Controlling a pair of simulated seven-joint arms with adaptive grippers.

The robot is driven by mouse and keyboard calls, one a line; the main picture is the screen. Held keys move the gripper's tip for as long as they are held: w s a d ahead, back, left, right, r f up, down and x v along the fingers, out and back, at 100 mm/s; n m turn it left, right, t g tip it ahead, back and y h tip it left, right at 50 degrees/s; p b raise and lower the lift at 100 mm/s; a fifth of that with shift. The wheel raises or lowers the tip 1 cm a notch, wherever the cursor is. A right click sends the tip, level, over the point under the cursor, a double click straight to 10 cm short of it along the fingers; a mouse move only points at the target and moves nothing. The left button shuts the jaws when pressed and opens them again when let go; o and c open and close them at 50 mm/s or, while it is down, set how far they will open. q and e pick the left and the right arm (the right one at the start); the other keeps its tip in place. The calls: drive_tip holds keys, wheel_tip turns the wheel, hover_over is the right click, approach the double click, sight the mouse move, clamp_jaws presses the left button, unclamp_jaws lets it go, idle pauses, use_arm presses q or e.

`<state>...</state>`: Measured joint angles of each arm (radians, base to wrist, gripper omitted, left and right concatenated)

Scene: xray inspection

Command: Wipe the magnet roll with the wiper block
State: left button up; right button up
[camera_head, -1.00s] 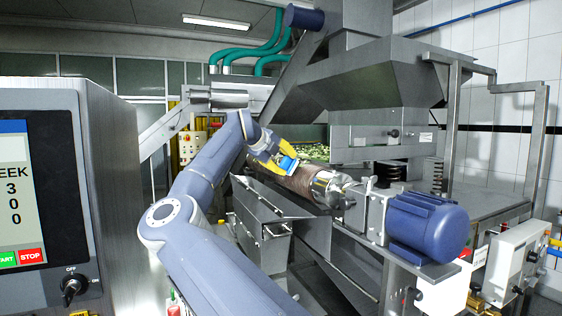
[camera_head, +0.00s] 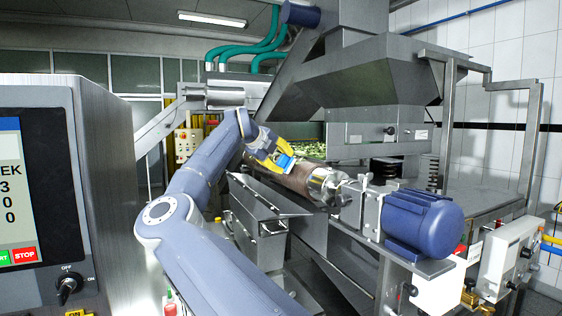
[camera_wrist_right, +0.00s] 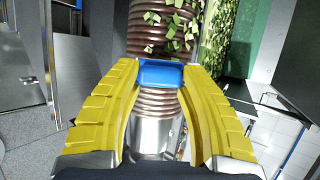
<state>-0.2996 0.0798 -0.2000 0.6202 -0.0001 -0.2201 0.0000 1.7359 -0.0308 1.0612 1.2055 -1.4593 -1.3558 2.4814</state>
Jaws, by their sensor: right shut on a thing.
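The magnet roll (camera_head: 298,178) is a brown ribbed cylinder with a shiny metal end, lying at an angle beside the motor. It also shows in the right wrist view (camera_wrist_right: 157,105), with green flakes on its far part. My right gripper (camera_head: 276,158) has yellow fingers and is shut on the blue wiper block (camera_head: 284,162). The block (camera_wrist_right: 160,74) sits between the fingertips, over the ribbed part of the roll. I cannot tell whether it touches the roll. My left gripper is not in view.
A blue motor (camera_head: 424,222) stands at the roll's near end. A metal chute (camera_head: 262,208) lies below and left of the roll. The large hopper (camera_head: 370,80) is above and behind. A control cabinet with a screen (camera_head: 20,190) fills the left side.

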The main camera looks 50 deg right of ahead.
drive_tip(key=shift+s+d+f, duration=0.3)
drive_tip(key=shift+d+f, duration=0.2)
drive_tip(key=shift+d, duration=0.15)
idle(0.4)
drive_tip(key=shift+w+d, duration=0.25)
drive_tip(key=shift+w, duration=0.35)
drive_tip(key=shift+w+d, duration=0.3)
drive_tip(key=shift+w, duration=0.3)
drive_tip(key=shift+w+d, duration=0.25)
drive_tip(key=shift+w, duration=0.35)
drive_tip(key=shift+d, duration=0.1)
drive_tip(key=shift+s, duration=0.1)
drive_tip(key=shift+s+a+f, duration=0.1)
drive_tip(key=shift+s+a, duration=0.25)
drive_tip(key=shift+s, duration=0.45)
drive_tip(key=shift+s+a+f, duration=0.1)
drive_tip(key=shift+s+a, duration=0.2)
drive_tip(key=shift+s, duration=0.8)
drive_tip(key=shift+c, duration=0.4)
